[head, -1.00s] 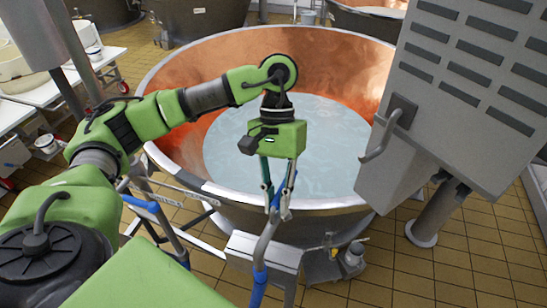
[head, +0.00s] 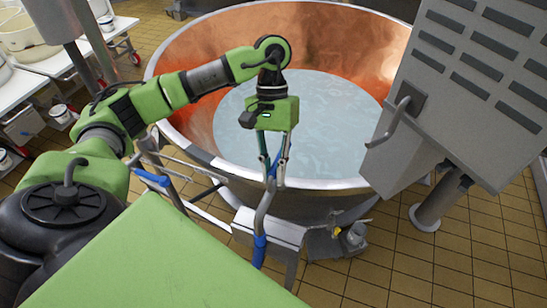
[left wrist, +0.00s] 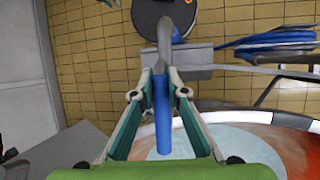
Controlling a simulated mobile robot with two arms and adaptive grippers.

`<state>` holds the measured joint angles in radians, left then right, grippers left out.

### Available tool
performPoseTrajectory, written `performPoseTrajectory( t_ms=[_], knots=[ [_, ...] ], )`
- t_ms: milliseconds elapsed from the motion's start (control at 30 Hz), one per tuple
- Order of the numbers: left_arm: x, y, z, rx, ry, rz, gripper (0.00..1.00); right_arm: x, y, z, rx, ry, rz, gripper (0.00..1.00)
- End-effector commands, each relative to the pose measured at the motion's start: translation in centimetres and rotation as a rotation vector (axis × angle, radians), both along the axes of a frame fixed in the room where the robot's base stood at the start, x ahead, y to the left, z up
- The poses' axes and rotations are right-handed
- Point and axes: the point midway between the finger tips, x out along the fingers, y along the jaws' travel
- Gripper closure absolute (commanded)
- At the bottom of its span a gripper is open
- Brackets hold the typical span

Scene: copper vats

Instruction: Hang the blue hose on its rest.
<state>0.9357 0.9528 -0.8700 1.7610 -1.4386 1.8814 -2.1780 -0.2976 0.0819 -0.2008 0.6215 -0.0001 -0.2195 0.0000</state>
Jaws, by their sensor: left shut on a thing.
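My left gripper (head: 273,172) hangs pointing down over the near rim of the copper vat in the head view. In the left wrist view its two fingers (left wrist: 160,88) are closed on the blue hose (left wrist: 163,120). A bent grey metal length runs on from the hose past the fingertips. In the head view the grey length curves down to a blue part (head: 260,250), in front of a steel box. A blue coil (left wrist: 270,45) shows at the right of the left wrist view. I cannot make out the hose's rest for certain. My right gripper is out of view.
The copper vat (head: 175,85) holds pale liquid. A grey slotted cabinet (head: 470,90) with a curved handle stands at the right. A steel box (head: 270,228) sits by the vat's near side. A white table (head: 55,70) is at the left. Tiled floor is open at lower right.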

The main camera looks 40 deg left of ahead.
Motion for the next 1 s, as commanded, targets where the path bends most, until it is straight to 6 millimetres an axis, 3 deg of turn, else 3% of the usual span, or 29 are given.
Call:
performPoseTrajectory(
  t_ms=[333,1000],
  knots=[
    [-0.1,0.0,-4.0,-0.001,0.002,0.001,1.0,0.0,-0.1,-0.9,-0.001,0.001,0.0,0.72],
    [0.0,0.0,-10.6,-0.002,-0.002,0.0,1.0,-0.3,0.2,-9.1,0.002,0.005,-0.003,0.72]
  ],
)
